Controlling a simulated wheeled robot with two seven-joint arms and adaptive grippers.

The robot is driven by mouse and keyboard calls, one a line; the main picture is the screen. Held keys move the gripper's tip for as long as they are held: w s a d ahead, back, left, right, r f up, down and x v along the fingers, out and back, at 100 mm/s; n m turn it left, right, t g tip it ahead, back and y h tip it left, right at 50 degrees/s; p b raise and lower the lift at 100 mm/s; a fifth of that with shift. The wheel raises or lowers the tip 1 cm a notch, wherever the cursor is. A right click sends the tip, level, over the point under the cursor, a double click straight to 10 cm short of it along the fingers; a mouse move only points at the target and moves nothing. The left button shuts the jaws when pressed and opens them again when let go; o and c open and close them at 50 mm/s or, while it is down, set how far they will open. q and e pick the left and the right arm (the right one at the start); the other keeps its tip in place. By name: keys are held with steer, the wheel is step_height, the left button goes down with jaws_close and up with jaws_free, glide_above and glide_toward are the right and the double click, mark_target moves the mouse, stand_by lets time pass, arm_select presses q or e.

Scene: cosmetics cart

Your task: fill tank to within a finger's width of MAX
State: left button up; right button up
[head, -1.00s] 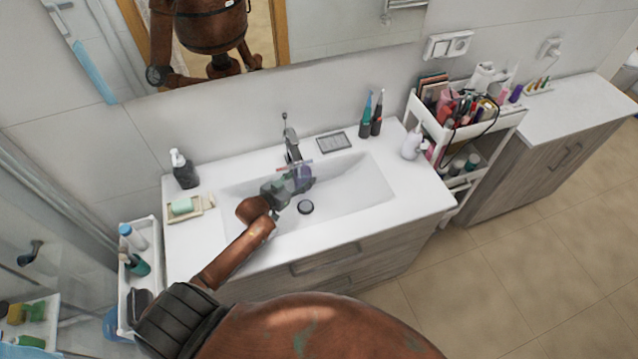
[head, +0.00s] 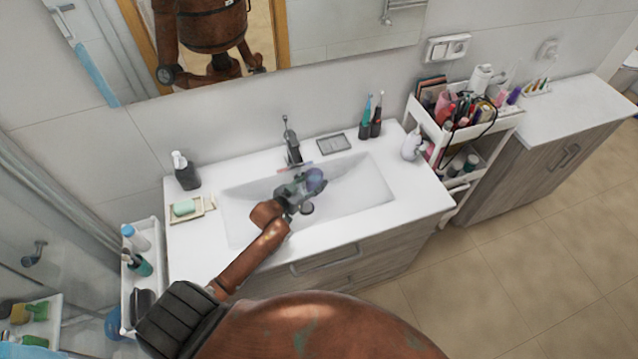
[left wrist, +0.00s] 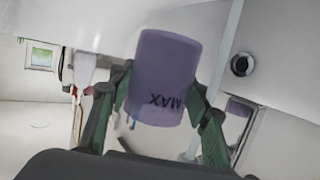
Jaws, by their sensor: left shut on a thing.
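The tank (head: 315,180) is a small translucent purple cup over the sink basin (head: 365,190), in front and to the right of the dark faucet (head: 292,150). My left gripper (head: 299,187) is shut on the tank. In the left wrist view the tank (left wrist: 166,70) sits between the green fingers of my left gripper (left wrist: 160,112). Its MAX mark shows near the lower end in that picture, with the letters turned over. I cannot make out a water level in it. My right gripper is not in view.
The dark drain (head: 306,209) lies below the gripper. A soap bottle (head: 185,171) and soap dish (head: 187,208) stand left of the basin. A loaded cart (head: 415,112) is beside the counter. The basin's right side is clear.

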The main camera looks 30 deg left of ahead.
arm_select(q)
steer(key=shift+w+d, duration=0.25)
steer(key=shift+d, duration=0.55)
steer(key=w+d+r+p, duration=0.1)
steer(key=d+r+p, duration=0.3)
steer(key=r+p, duration=0.2)
steer(key=shift+w+d+p, duration=0.3)
steer(key=shift+d+p, duration=0.05)
steer(key=shift+p, duration=0.05)
stand_by(0.4)
